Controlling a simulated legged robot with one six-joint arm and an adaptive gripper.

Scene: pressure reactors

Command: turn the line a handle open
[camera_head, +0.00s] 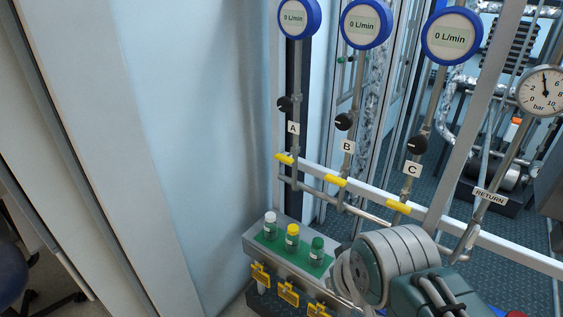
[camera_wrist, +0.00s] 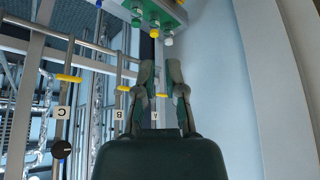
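The yellow line A handle (camera_head: 285,158) lies across its vertical pipe below the A label (camera_head: 293,128) in the head view. In the wrist view, which is upside down, the line A handle (camera_wrist: 162,95) appears between the two fingers of my gripper (camera_wrist: 162,68). The fingers are apart, with a visible gap and nothing held. I cannot tell how far the handle is beyond the fingertips. The gripper's fingers do not show in the head view; my arm is at the lower right there.
Yellow handles B (camera_head: 335,181) and C (camera_head: 398,207) sit to the right of A, also crosswise. A horizontal rail (camera_head: 360,195) runs by the pipes. Capped bottles stand on a green-topped bench (camera_head: 268,245) below. Flow meters read 0 L/min. A plain wall is left.

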